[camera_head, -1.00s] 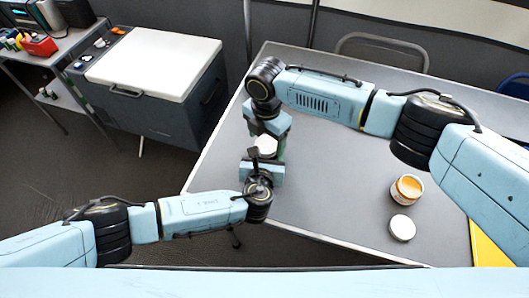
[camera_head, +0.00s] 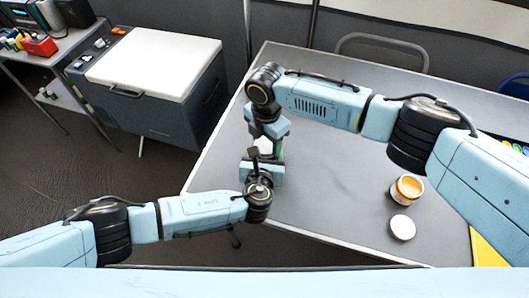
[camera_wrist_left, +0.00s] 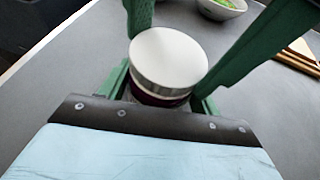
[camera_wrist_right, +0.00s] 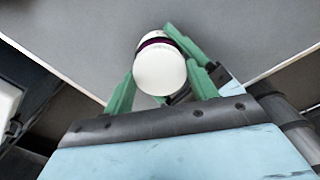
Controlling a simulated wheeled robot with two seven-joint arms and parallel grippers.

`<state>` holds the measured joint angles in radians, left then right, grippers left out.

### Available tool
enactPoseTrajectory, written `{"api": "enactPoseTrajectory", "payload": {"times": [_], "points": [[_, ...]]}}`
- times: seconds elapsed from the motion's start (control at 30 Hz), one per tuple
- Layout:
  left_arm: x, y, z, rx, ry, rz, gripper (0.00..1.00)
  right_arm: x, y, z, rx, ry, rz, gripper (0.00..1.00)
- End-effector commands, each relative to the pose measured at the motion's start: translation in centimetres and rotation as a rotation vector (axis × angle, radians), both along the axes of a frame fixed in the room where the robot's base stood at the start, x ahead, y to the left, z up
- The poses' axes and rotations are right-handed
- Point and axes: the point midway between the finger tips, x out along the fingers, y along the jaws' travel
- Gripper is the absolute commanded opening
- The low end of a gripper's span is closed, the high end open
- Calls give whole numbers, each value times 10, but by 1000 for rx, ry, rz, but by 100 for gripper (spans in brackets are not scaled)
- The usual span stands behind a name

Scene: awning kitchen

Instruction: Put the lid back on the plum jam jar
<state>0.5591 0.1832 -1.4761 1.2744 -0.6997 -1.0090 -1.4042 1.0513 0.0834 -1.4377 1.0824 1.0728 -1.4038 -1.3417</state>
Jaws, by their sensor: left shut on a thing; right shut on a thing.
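The plum jam jar stands in my left gripper (camera_head: 263,162), whose green fingers are shut around it. In the left wrist view a dark plum strip of the jar (camera_wrist_left: 158,99) shows under the white lid (camera_wrist_left: 170,58). My right gripper (camera_head: 268,131) reaches in from the far side and is shut on the lid, which is over the jar mouth. In the right wrist view the lid (camera_wrist_right: 160,72) shows with a purple band of the jar (camera_wrist_right: 156,42) right behind it. I cannot tell whether the lid is fully seated.
An open jar with orange contents (camera_head: 407,189) and a loose white lid (camera_head: 402,227) stand at the right of the grey table (camera_head: 330,190). A yellow item (camera_head: 485,245) lies at the right edge. A white-topped cooler (camera_head: 155,62) stands left of the table.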

Motion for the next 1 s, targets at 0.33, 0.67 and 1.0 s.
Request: {"api": "enactPoseTrajectory", "payload": {"times": [0.33,0.67,1.0], "points": [[0,0,0,0,1,-1,0,0,1,-1,3,2,-682,30],[-1,0,0,1,1,-1,0,1,0,0,1,-2,-910,61],[0,0,0,1,1,1,0,-1,1,0,0,4,-905,79]]}}
